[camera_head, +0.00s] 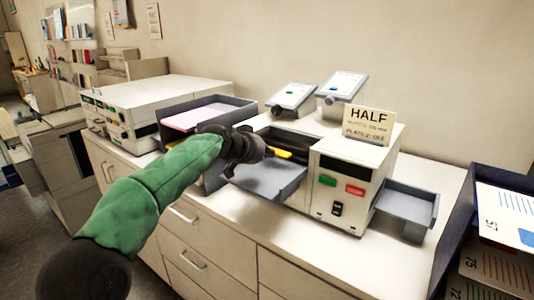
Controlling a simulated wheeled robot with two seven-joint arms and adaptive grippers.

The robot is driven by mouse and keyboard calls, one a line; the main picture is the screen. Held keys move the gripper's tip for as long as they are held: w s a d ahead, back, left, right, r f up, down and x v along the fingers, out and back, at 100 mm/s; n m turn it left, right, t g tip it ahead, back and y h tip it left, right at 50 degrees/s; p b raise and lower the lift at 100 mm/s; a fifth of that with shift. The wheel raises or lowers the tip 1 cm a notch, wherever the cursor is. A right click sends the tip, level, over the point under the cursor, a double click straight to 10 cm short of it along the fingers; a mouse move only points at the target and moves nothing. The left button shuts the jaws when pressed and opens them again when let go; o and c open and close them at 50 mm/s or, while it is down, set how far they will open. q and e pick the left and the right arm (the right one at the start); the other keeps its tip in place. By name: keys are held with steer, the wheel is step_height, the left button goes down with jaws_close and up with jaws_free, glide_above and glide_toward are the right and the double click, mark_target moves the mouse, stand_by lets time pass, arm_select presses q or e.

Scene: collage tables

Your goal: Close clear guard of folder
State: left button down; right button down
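The folder (328,187) is a pale machine on the counter, with a green button, a red button and a black switch on its front. A grey feed tray (270,180) extends from its left side and a grey output tray (408,203) from its right. I cannot make out the clear guard for certain. My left gripper (264,152) is above the feed tray, close to the folder's left side. A small yellow piece (284,153) shows just past its tips; I cannot tell whether they touch. The finger gap is not clear. My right gripper is not in view.
A sign reading HALF (369,124) stands on the folder. Two tilted grey panels (342,85) stand behind it. A grey tray with pink paper (196,118) and another pale machine (115,120) are left. A dark rack with printed sheets (508,215) is at right.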

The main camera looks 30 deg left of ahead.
mark_target(251, 181)
arm_select(q)
steer(key=shift+w+d+f, duration=0.15)
steer(key=shift+d+f, duration=0.1)
steer(key=shift+f, duration=0.35)
steer(key=shift+r+p, duration=0.35)
steer(key=shift+p, duration=0.05)
step_height(251, 181, up, 4)
steer(key=p, duration=0.2)
steer(key=shift+w+a+p, duration=0.1)
steer(key=shift+p, duration=0.3)
steer(key=s+f, duration=0.2)
steer(key=s+f+b, duration=0.1)
steer(key=s+f, duration=0.1)
steer(key=s, duration=0.1)
steer(key=s+a+f+b, duration=0.1)
steer(key=s+f, duration=0.1)
steer(key=s, duration=0.1)
steer(key=shift+s, duration=0.1)
